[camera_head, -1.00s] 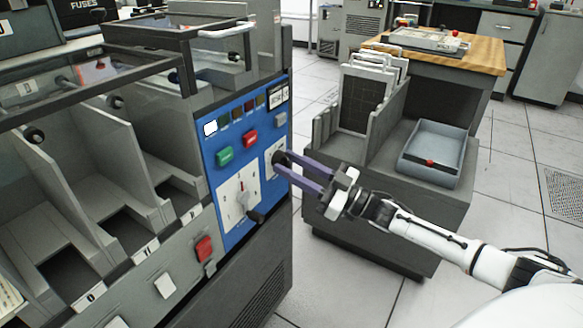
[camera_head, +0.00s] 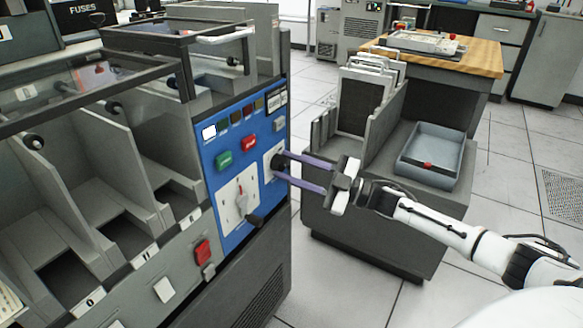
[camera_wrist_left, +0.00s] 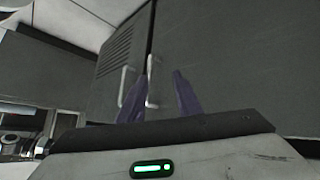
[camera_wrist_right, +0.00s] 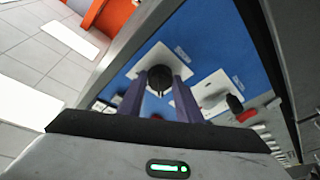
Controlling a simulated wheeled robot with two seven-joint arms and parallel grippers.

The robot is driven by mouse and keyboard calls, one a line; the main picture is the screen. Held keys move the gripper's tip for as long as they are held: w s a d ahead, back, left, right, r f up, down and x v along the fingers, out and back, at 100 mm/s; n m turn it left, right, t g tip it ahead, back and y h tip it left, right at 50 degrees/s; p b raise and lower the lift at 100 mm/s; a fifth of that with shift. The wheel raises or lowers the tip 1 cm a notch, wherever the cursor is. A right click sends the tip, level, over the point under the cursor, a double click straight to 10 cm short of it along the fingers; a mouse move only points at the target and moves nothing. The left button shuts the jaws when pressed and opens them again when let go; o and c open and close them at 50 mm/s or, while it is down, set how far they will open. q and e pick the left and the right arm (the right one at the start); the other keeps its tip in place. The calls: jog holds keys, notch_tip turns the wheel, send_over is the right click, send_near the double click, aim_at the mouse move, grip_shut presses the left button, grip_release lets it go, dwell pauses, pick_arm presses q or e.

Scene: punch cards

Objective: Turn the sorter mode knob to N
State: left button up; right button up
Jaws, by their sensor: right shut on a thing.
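The sorter's blue control panel (camera_head: 228,155) faces my right arm. A round black knob (camera_wrist_right: 160,77) stands on a small white plate on it, with the plate's label too small to read. In the head view the knob (camera_head: 277,161) is partly covered by the fingers. My right gripper (camera_head: 279,168) reaches it from the right, and its purple fingers are shut on the knob, one on each side. In the right wrist view the fingertips (camera_wrist_right: 158,85) flank the knob. My left gripper (camera_wrist_left: 152,82) shows only in its wrist view, open and empty, before grey cabinet fronts.
Lower on the panel is a white dial plate (camera_head: 239,205) with a red pointer and a black handle (camera_head: 255,221). Green (camera_head: 223,161) and red (camera_head: 250,140) buttons sit above. A grey cart with a blue-grey tray (camera_head: 430,155) stands close behind my right gripper.

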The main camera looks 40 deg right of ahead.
pick_arm(q)
jog(key=shift+w+r, duration=0.1)
pick_arm(e)
jog(key=o, duration=1)
pick_arm(q)
jog(key=shift+w+r, duration=0.15)
pick_arm(e)
jog(key=shift+o, duration=0.2)
pick_arm(q)
jog(key=shift+w+r, duration=0.1)
pick_arm(e)
jog(key=shift+s, duration=0.1)
jog(key=shift+s+d+f, duration=0.1)
jog(key=shift+s+d, duration=0.1)
jog(key=shift+s, duration=0.05)
pick_arm(q)
jog(key=shift+s+a+r+t+p, duration=0.4)
jog(key=shift+a+r+p, duration=0.1)
jog(key=shift+p, duration=0.35)
pick_arm(e)
jog(key=v, duration=0.9)
jog(key=shift+s, duration=0.2)
pick_arm(q)
jog(key=shift+s, duration=0.1)
pick_arm(e)
jog(key=shift+d+f, duration=0.1)
